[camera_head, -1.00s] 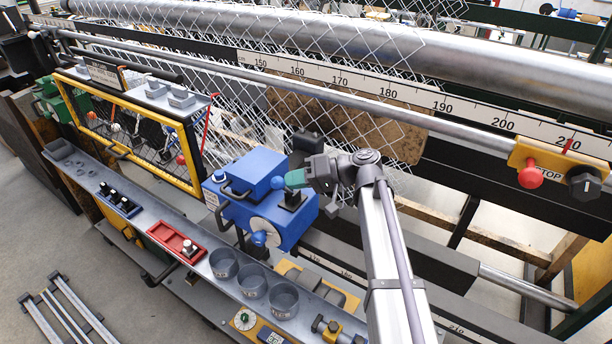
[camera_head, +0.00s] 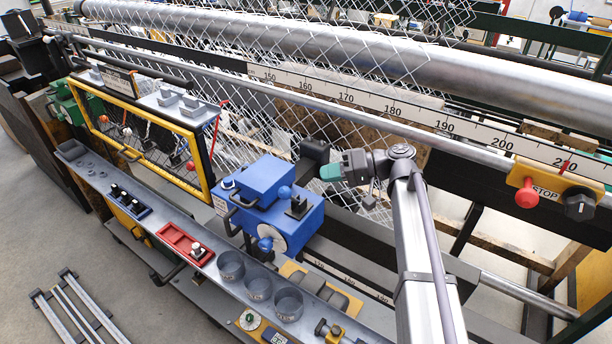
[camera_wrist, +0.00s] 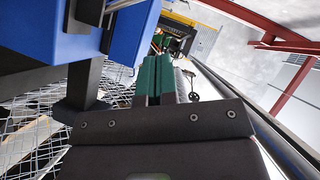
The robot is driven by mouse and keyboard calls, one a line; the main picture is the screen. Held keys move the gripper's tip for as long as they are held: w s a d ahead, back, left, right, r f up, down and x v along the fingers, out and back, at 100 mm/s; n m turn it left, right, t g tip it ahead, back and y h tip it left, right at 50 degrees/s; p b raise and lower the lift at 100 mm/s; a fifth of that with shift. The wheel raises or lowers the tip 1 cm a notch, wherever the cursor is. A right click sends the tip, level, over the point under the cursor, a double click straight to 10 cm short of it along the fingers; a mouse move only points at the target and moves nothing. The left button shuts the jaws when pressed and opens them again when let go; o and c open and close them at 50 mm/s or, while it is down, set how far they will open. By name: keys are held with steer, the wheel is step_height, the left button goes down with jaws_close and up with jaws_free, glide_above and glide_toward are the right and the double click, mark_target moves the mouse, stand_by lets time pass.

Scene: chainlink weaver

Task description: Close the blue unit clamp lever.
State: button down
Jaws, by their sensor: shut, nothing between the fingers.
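The blue unit (camera_head: 280,218) sits on the machine rail in the middle of the head view. A blue ball knob (camera_head: 285,191) stands on its top, and another ball knob (camera_head: 265,244) is at its front by a pale disc. I cannot tell which knob belongs to the clamp lever, or whether that lever is open. My gripper (camera_head: 328,172) has teal fingers, shut and empty, a little right of the upper knob and apart from it. In the wrist view, the shut fingers (camera_wrist: 157,78) point forward; part of the blue unit (camera_wrist: 128,32) fills the upper left, beside a black post (camera_wrist: 84,85).
A black block (camera_head: 313,152) stands close behind my fingers. Wire mesh (camera_head: 250,110) and a long ruler (camera_head: 400,109) lie behind. A tray ledge with a red tray (camera_head: 184,243) and grey cups (camera_head: 258,289) is in front. A red stop button (camera_head: 526,197) is at right.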

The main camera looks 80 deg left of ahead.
steer(key=p+v, duration=0.1)
steer(key=v, duration=0.4)
steer(key=w+d+f+m+t+b, duration=0.2)
steer(key=w+d+f+m+t, duration=0.25)
steer(key=w+d, duration=0.65)
steer(key=w+d+f+m+t+b, duration=0.1)
steer(key=w+d+f+m+t, duration=0.2)
steer(key=w+d+f, duration=0.75)
steer(key=w+d+f+m+t+b, duration=0.15)
steer(key=w+d+m+t, duration=0.3)
steer(key=d, duration=1.15)
steer(key=w+d+f+m+t+h+b, duration=0.1)
steer(key=d+f+m+b, duration=0.1)
steer(key=d, duration=1.2)
steer(key=w+d+f+m+h+b, duration=0.1)
steer(key=d+m, duration=0.3)
steer(key=d, duration=1)
steer(key=w+d+f+m+t+b, duration=0.1)
steer(key=w+d+f+m+b, duration=0.1)
steer(key=d, duration=1.2)
steer(key=shift+w+d+f+m+t+h+b, duration=0.3)
steer(key=shift+w+f+m+h+b, duration=0.1)
steer(key=shift+w+f+b, duration=0.3)
steer(key=shift+a, duration=0.1)
